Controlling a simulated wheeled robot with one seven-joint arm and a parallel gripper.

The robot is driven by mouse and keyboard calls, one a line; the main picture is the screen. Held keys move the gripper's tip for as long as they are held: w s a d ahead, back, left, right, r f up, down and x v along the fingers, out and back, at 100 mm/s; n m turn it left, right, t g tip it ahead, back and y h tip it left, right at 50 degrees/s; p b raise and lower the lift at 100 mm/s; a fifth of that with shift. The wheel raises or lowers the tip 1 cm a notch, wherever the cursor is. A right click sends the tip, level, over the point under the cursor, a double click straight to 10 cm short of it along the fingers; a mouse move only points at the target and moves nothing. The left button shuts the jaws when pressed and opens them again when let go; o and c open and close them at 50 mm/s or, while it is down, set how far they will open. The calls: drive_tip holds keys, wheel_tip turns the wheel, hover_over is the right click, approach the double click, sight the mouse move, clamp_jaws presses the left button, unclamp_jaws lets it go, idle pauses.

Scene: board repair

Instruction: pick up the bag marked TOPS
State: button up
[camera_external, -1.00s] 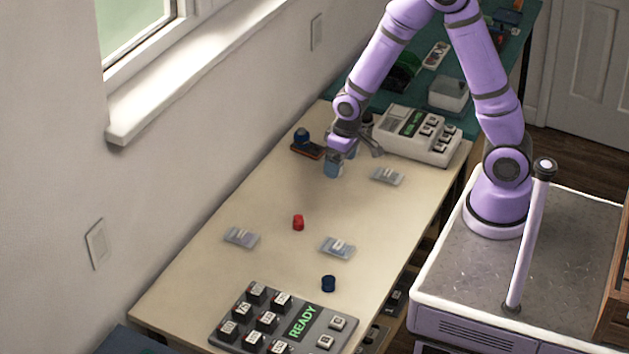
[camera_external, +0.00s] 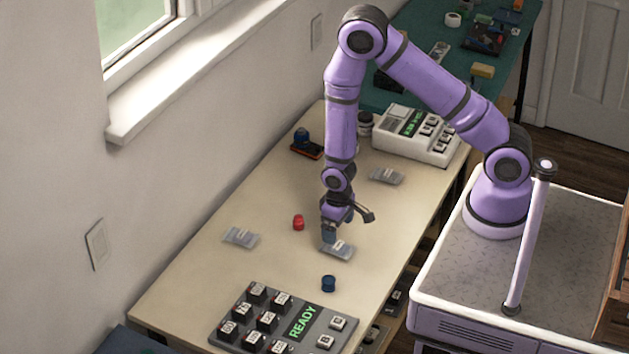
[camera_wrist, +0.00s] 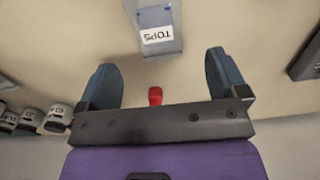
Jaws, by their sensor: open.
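The bag marked TOPS (camera_wrist: 158,16) is a clear, greyish flat bag with a white label, which reads upside down in the wrist view. It lies flat on the table; in the external view it is the bag (camera_external: 341,252) right of the red cap. My gripper (camera_wrist: 158,62) is open and empty, with blue fingers on either side of the bag's line in the wrist view. The bag lies beyond the fingertips, not between them. In the external view my gripper (camera_external: 329,237) is over the bag's upper left edge and hides part of it.
A red cap (camera_external: 298,222) stands close left of my gripper. Similar bags lie at left (camera_external: 241,237) and farther back (camera_external: 386,176). A blue cap (camera_external: 328,284) and a keypad reading READY (camera_external: 305,320) are nearer the front. A white device (camera_external: 418,135) stands at the back.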

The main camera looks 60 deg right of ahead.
sight(337, 245)
drive_tip(key=shift+d+f, duration=0.15)
drive_tip(key=shift+f, duration=3.25)
drive_tip(key=c, duration=1)
